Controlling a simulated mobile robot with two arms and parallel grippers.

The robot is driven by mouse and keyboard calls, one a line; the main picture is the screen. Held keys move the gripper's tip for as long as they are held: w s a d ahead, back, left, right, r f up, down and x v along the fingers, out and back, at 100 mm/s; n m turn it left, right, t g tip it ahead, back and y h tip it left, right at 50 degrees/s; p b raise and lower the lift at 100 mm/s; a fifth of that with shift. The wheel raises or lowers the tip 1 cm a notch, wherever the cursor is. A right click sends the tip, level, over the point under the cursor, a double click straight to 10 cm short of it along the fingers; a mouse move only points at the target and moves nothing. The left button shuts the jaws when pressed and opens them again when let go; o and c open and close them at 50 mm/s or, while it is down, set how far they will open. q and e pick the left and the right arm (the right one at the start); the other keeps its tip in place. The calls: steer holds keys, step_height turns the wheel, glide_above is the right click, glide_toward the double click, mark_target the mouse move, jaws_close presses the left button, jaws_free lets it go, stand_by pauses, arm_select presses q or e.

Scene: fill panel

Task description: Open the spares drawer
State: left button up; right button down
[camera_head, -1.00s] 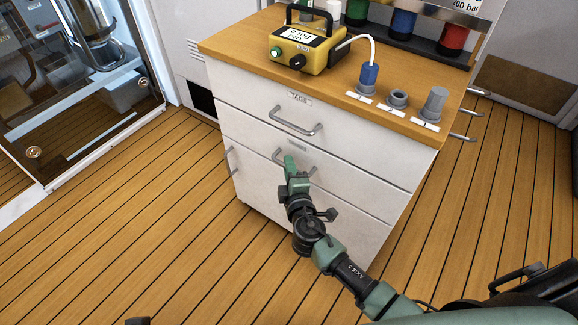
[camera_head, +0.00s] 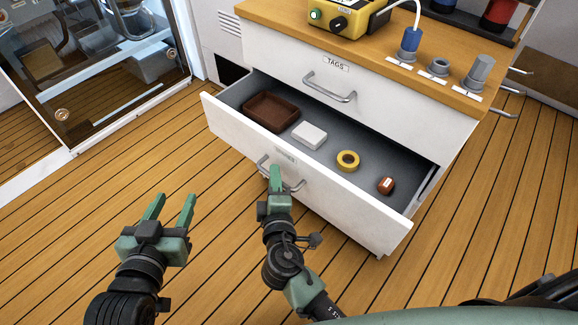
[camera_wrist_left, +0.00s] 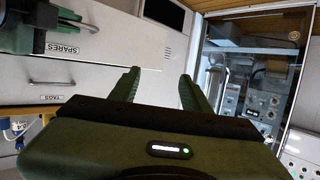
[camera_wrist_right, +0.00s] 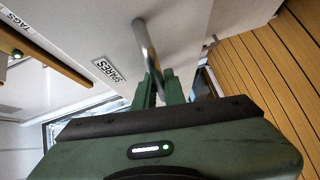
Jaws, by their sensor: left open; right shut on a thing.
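The spares drawer (camera_head: 330,180) is pulled well out from the white cabinet in the head view. It holds a brown tray (camera_head: 271,111), a white box (camera_head: 309,134), a yellow tape roll (camera_head: 348,160) and a small orange-brown item (camera_head: 386,185). My right gripper (camera_head: 276,178) is shut on the drawer's bar handle (camera_head: 294,186); the right wrist view shows the handle (camera_wrist_right: 146,50) between its fingers, beside the SPARES label (camera_wrist_right: 108,70). My left gripper (camera_head: 170,211) is open and empty, left of the drawer front and apart from it.
The TAGS drawer (camera_head: 390,105) above is closed. A yellow device (camera_head: 335,18) and several grey fittings stand on the wooden top (camera_head: 290,30). A glass-doored cabinet (camera_head: 110,70) stands at the left. The plank floor (camera_head: 80,220) at the left is clear.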

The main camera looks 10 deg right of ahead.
arm_select(q)
steer(key=shift+w+d+r+t+h+b, duration=0.1)
steer(key=shift+w+d+r+t+h, duration=0.1)
steer(key=shift+r+t, duration=0.35)
steer(key=shift+w+d+r+t+h+b, duration=0.15)
steer(key=shift+w+r+t, duration=0.1)
steer(key=shift+r, duration=0.5)
steer(key=shift+w+d+r+t+h+b, duration=0.15)
steer(key=shift+r+t, duration=0.25)
steer(key=shift+r, duration=0.25)
arm_select(e)
steer(key=shift+s+a, duration=0.9)
steer(key=shift+a, duration=0.2)
steer(key=c, duration=1.5)
jaws_free()
arm_select(q)
steer(key=f, duration=0.1)
steer(key=g, duration=0.1)
steer(key=f, duration=0.1)
steer(key=shift+s+a+f+g+y+p, duration=0.3)
steer(key=shift+s+a+f+y+p, duration=0.05)
steer(key=shift+y+p, duration=0.05)
arm_select(e)
steer(key=s+r, duration=0.1)
steer(key=s, duration=0.6)
steer(key=shift+s+a, duration=0.3)
steer(key=shift+a, duration=0.1)
arm_select(q)
steer(key=shift+s, duration=0.1)
